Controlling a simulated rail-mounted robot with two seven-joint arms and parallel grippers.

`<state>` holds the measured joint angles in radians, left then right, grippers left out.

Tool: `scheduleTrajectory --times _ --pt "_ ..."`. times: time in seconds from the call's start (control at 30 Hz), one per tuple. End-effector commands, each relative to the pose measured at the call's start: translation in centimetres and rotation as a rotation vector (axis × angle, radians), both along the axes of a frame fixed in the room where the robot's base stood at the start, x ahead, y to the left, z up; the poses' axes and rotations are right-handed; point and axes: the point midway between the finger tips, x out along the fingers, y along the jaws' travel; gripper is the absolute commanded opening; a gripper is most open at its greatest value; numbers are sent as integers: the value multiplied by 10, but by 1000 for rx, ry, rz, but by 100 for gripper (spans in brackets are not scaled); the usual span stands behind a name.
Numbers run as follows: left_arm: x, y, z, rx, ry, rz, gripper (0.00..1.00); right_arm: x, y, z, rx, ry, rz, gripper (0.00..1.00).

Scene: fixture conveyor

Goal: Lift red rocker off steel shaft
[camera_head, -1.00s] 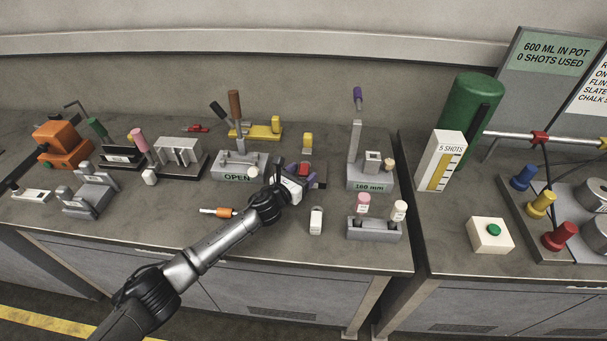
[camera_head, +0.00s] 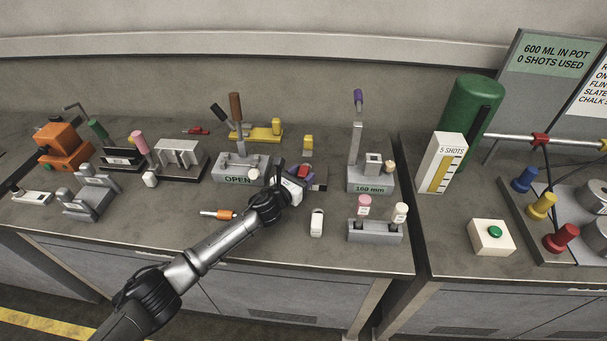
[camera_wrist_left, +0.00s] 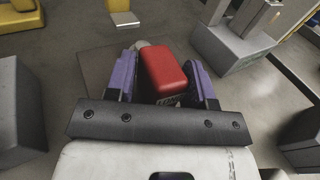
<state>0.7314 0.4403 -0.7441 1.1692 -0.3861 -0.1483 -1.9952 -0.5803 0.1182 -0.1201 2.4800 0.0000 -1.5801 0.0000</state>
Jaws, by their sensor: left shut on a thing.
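The red rocker (camera_wrist_left: 163,72) is a rounded red block between the two purple-sided fingers of my left gripper (camera_wrist_left: 163,82) in the left wrist view. The gripper is shut on it. In the head view, my left gripper (camera_head: 306,176) is over a dark plate (camera_head: 319,185), with a small patch of the red rocker (camera_head: 303,171) showing. A pale rounded end shows just behind the rocker in the wrist view; I cannot tell whether it is the steel shaft. The rocker's underside is hidden, so I cannot tell whether it still touches the shaft. My right gripper is not in view.
A grey fixture marked OPEN (camera_head: 228,170) stands left.

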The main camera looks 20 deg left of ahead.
Motion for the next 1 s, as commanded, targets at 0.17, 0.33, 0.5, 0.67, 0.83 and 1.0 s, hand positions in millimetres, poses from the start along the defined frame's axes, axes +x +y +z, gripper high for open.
scheduleTrajectory --times 0.17,0.33,0.5,0.67,0.83,1.0 --pt "-1 -2 -1 -1 1 -4 6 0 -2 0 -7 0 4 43" --pt "-1 -3 0 -1 1 -5 6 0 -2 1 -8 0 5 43" --pt "-1 -3 2 -1 1 -6 6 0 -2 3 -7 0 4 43" --pt "-1 -4 6 -2 -1 -7 6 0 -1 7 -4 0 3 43" --pt "-1 -4 10 -2 -1 -8 6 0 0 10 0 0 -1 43" --pt "-1 -5 14 -3 -2 -11 0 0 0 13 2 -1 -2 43"
